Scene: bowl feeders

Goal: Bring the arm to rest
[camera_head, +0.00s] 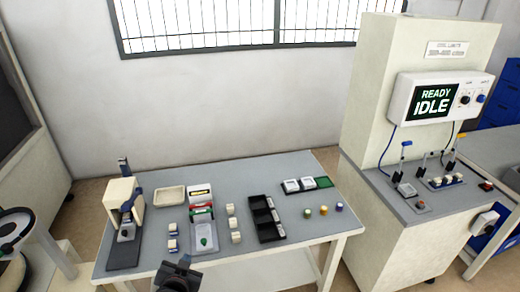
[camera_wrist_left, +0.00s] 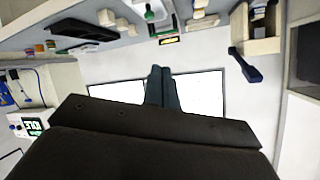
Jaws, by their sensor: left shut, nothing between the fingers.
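My left gripper (camera_head: 178,275) shows at the bottom of the head view, in front of the table's near edge. It holds nothing. In the left wrist view its two dark fingers (camera_wrist_left: 161,88) are together, with the wall and window behind them. The grey-topped table (camera_head: 316,180) is beyond the gripper, and the gripper appears apart from the things on it. My right gripper is in neither view.
A beige press with a dark lever (camera_head: 122,195) stands at the table's left. A shallow tray (camera_head: 170,196), a black compartment tray (camera_head: 266,222) and several small blocks lie on the table. A cabinet with a screen reading READY IDLE (camera_head: 434,103) stands right.

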